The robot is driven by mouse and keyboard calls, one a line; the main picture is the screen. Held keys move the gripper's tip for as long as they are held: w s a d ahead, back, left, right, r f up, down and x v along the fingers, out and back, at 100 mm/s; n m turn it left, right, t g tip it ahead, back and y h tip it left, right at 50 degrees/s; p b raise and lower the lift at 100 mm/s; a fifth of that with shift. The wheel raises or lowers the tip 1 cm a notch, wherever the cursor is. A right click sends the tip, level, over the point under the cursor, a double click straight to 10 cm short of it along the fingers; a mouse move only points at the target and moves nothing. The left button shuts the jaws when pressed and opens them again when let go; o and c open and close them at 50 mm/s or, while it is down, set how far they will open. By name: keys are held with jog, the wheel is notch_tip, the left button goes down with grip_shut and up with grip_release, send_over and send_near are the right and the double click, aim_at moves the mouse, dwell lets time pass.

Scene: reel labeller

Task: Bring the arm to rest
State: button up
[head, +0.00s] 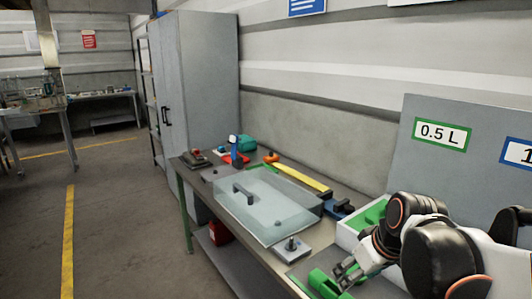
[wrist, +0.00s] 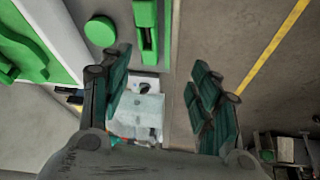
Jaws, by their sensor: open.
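My gripper (head: 347,273) is at the lower right of the head view, above the near end of the workbench (head: 288,264). In the wrist view my gripper (wrist: 160,105) shows its two dark green fingers wide apart, with nothing between them. The arm is bent, and its black and white links cover part of the bench's right side. A green part (head: 326,284) lies on the bench close below my gripper in the head view. I cannot tell whether they touch.
A clear-covered machine (head: 262,205) with a dark handle fills the middle bench. A white tray (head: 346,238) with green parts stands beside my arm. A grey panel with a 0.5 L label (head: 441,134) rises behind. A grey cabinet (head: 203,85) stands beyond. The floor (head: 120,225) at left is clear.

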jog(key=s+r+m+t+h, duration=0.1)
jog(key=s+m, duration=0.3)
jog(key=s, duration=0.8)
jog(key=shift+a+r+m+t+h, duration=0.25)
jog(key=shift+a+m+t+h, duration=0.1)
jog(key=shift+t, duration=0.35)
